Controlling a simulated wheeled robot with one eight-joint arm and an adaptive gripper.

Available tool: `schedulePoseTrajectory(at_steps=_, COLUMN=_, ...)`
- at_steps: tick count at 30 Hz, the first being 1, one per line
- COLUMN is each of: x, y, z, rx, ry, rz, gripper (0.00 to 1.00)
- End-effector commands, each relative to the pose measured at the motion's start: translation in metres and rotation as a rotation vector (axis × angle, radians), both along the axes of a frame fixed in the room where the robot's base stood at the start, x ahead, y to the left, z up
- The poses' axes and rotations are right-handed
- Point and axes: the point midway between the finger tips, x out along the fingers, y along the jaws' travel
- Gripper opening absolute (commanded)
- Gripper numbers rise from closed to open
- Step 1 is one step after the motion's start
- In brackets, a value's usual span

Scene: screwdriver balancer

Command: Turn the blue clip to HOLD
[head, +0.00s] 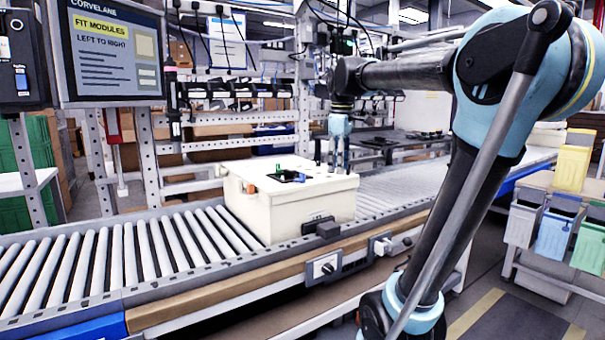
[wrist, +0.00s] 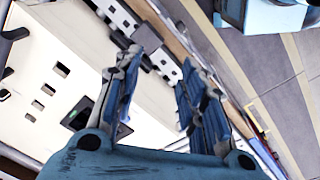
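My gripper (head: 339,160) points down above the right part of a cream box (head: 310,208) on the roller conveyor. In the wrist view the two blue ribbed fingers of my gripper (wrist: 162,60) stand apart with nothing held between them. A dark tool (head: 173,100), perhaps the screwdriver, hangs upright at the left, well away from my gripper. I cannot clearly make out a blue clip or a HOLD mark.
A sign screen (head: 110,50) stands at the upper left. The conveyor rollers (head: 130,250) left of the box are clear. A control plate with a knob (head: 324,267) sits on the front rail. Coloured bins (head: 556,235) stand at the right. Metal uprights rise behind the conveyor.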

Motion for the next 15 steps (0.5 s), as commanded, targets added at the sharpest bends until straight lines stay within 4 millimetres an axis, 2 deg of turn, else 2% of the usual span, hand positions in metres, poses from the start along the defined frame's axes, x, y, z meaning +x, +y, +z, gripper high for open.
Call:
schedulePoseTrajectory(at_steps=1, x=0.015, y=0.011, z=0.016, rx=-0.005, ry=0.006, rz=0.072, gripper=0.38)
schedulePoseTrajectory(at_steps=6, x=0.056, y=0.047, z=0.062, rx=-0.023, ry=0.029, rz=0.323, gripper=0.38)
schedulePoseTrajectory(at_steps=9, x=0.077, y=0.068, z=0.083, rx=-0.031, ry=0.040, rz=0.462, gripper=0.38)
schedulePoseTrajectory(at_steps=15, x=0.104, y=0.100, z=0.111, rx=-0.040, ry=0.058, rz=0.666, gripper=0.38)
